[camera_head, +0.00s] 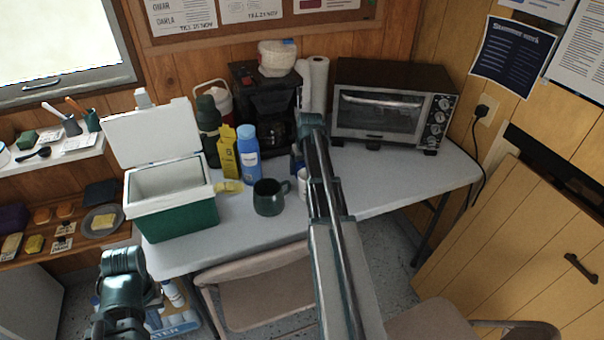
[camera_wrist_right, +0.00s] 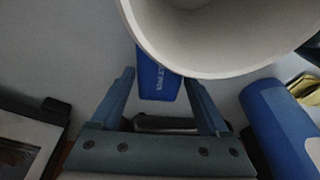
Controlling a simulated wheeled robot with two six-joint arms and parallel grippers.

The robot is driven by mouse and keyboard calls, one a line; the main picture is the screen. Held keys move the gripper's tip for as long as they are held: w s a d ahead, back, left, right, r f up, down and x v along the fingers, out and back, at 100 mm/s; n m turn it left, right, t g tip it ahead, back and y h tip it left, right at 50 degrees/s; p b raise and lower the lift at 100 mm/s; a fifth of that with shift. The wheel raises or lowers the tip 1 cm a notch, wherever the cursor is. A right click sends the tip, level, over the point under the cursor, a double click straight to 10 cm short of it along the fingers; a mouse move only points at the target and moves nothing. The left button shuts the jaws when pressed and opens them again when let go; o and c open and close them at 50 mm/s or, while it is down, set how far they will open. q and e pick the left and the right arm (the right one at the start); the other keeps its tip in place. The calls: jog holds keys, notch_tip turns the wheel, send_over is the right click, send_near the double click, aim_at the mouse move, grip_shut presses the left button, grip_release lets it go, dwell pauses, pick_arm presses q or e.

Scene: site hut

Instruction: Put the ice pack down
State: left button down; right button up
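The ice pack (camera_wrist_right: 158,80) is a blue block with white lettering, seen between the fingertips of my right gripper (camera_wrist_right: 160,88) in the right wrist view. In the head view a bit of blue (camera_head: 297,164) shows beside my right arm, which reaches over the table (camera_head: 245,228) and hides most of this spot. I cannot tell whether the pack touches the tabletop. My left gripper (camera_head: 122,264) is low at the left, in front of the table and away from its objects; its fingers are not clear.
A white cup (camera_wrist_right: 225,60) is very close in the right wrist view, with a blue bottle (camera_wrist_right: 283,120) at right. A green cooler (camera_head: 182,217) stands open at left. A dark mug (camera_head: 268,198), coffee maker (camera_head: 252,95) and toaster oven (camera_head: 385,112) surround the spot. Tabletop at right is clear.

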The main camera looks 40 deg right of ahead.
grip_shut()
jog(key=shift+r, duration=0.15)
notch_tip(320, 180, up, 18)
jog(key=p, duration=1.8)
